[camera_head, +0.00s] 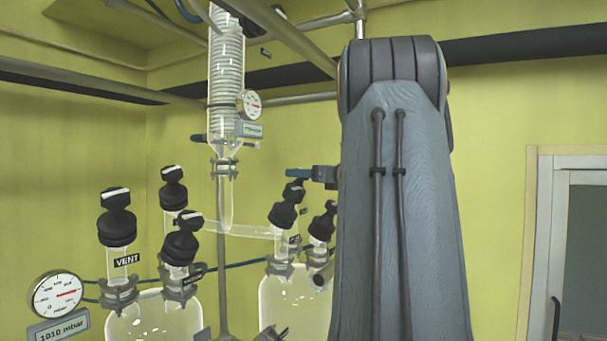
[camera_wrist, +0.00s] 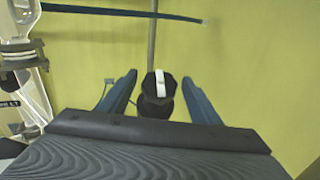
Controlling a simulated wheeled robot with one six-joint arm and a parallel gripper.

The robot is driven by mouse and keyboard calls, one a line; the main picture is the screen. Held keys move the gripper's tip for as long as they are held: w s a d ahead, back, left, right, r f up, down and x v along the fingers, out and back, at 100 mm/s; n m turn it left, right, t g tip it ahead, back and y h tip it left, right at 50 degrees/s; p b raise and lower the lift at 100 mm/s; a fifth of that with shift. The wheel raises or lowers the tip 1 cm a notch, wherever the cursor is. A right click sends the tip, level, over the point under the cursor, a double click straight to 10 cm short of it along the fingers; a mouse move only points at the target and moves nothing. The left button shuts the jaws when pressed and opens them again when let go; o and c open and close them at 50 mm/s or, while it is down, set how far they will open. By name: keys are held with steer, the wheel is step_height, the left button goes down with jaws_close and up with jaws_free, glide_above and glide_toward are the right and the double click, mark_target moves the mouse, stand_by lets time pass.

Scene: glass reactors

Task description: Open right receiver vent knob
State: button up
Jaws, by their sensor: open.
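The right receiver (camera_head: 290,305) is a clear glass vessel with black knobs on its necks. One knob (camera_head: 285,208) is tilted at its left; another knob (camera_head: 321,224) stands to the right, near my arm. Their labels are too small to read. My gripper (camera_head: 300,174) is just above the left one, partly hidden by my arm. In the wrist view, my open gripper (camera_wrist: 159,77) has one blue finger on each side of a black knob with a white stripe (camera_wrist: 158,88). Gaps show on both sides. I cannot tell for certain which knob this is.
The left receiver (camera_head: 150,318) has several black knobs, one labelled VENT (camera_head: 117,220). A glass condenser column (camera_head: 226,75) hangs above, and a metal pole (camera_head: 221,290) stands behind. A glass tube (camera_head: 240,230) runs towards the right receiver.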

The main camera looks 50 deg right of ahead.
steer(key=c, duration=1.1)
steer(key=shift+o, duration=0.2)
steer(key=shift+n+y, duration=0.5)
steer(key=n+y+p, duration=0.1)
steer(key=n+y, duration=0.2)
steer(key=shift+d+n+g+y, duration=0.1)
steer(key=shift+n+g+y, duration=0.2)
steer(key=shift+y, duration=0.1)
steer(key=shift+n+g+y+p, duration=1.1)
steer(key=shift+n+y+p, duration=0.75)
steer(key=shift+n, duration=0.55)
steer(key=shift+y, duration=0.25)
